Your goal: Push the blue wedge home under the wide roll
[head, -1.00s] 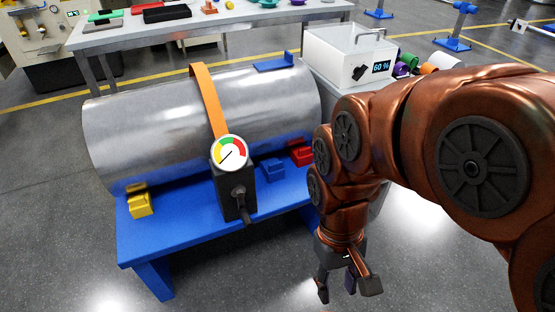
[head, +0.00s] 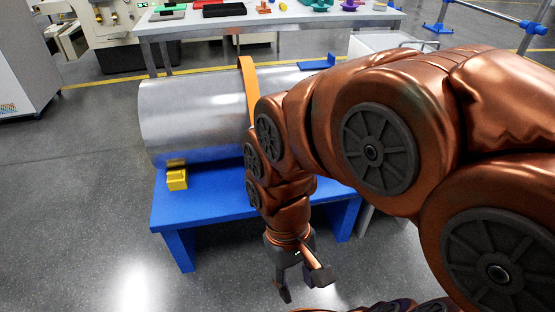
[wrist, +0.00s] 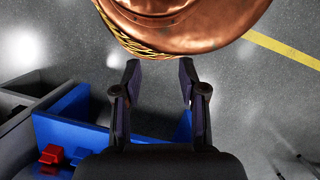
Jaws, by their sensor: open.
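The wide roll (head: 190,118) is a large grey metal cylinder lying on a blue bench (head: 200,208), with an orange strap (head: 247,78) over it. The blue wedge is hidden behind my arm in the head view. A small blue block, seemingly the blue wedge (wrist: 80,156), shows at the lower left of the wrist view, beside a red wedge (wrist: 51,155). I cannot tell there whether it touches the roll. My gripper (head: 304,287) is open and empty, pointing down in front of the bench. Its two fingers also show apart in the wrist view (wrist: 159,80).
A yellow wedge (head: 177,180) sits at the roll's front left. A white table (head: 170,25) with several parts stands behind. A pale box (head: 380,42) is partly hidden by my arm. Floor left of the bench is clear.

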